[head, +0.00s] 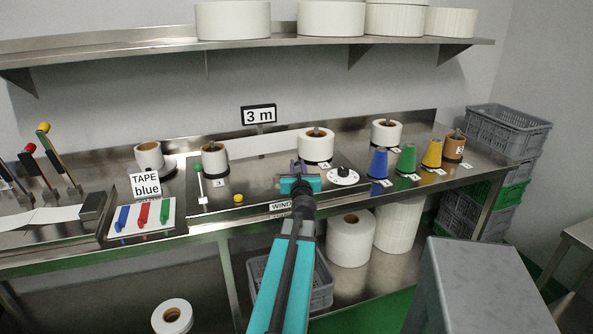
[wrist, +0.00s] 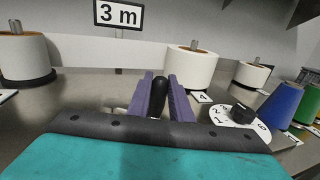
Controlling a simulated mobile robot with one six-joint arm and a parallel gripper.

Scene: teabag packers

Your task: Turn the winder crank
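My gripper (wrist: 160,88) has two purple fingers on either side of an upright black handle (wrist: 160,98), which looks like the winder crank's knob. The gap between the fingers is about as narrow as the handle, and they appear closed on it. In the head view my gripper (head: 300,174) is over the bench at the "WIND" label (head: 281,206), and my arm hides the crank's base. A white dial (head: 342,177) with a black knob is just right of the gripper; it also shows in the wrist view (wrist: 242,120).
Blue, green and yellow cones (head: 378,164) stand to the right. A green-topped lever (head: 199,182) and a yellow button (head: 238,198) are to the left.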

